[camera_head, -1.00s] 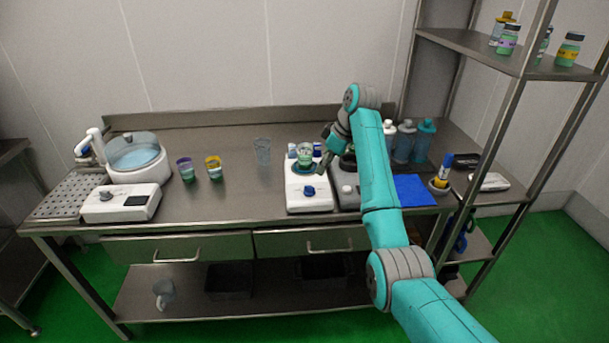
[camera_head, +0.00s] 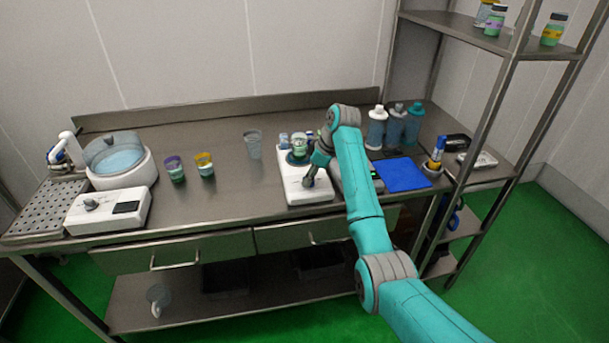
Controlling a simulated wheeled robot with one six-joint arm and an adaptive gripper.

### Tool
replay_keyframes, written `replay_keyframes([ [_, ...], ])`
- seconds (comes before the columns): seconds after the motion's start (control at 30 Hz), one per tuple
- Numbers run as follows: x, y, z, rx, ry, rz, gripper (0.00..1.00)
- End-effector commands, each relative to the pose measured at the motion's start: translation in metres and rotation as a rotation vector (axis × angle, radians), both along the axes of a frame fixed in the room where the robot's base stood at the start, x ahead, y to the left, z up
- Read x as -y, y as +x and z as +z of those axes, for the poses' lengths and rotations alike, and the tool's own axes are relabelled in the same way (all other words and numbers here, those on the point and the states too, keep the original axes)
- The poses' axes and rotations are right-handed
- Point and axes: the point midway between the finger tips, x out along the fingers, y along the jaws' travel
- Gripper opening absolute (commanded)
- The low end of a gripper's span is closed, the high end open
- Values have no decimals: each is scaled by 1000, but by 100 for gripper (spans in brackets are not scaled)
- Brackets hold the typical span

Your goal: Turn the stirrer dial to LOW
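The white stirrer (camera_head: 292,190) stands on the steel bench, with a small cup of green liquid (camera_head: 300,145) on the dark round plate at its back. My gripper (camera_head: 308,183) points down at the stirrer's front, where the dial is. The gripper hides the dial, so its setting cannot be read. I cannot tell whether the fingers touch the dial or are closed on it.
A grey device (camera_head: 345,178) stands close on the right, partly behind my arm, beside a blue mat (camera_head: 403,173). A clear cup (camera_head: 253,145) stands left of the stirrer. Two coloured cups and a white device with a grey knob (camera_head: 108,210) are farther left.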

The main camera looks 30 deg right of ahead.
Motion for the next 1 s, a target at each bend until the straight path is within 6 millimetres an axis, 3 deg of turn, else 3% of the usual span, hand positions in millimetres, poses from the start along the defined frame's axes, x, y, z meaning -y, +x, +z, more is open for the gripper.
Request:
replay_keyframes([
  [0.23, 0, 0, 0, 0, 0, 0, 36],
  [0.37, 0, 0, 0, 0, 0, 0, 4],
  [0.4, 0, 0, 0, 0, 0, 0, 0],
  [0.77, 0, 0, 0, 0, 0, -23, 0],
  [1.0, -1, -1, 0, 0, 0, -139, 0],
])
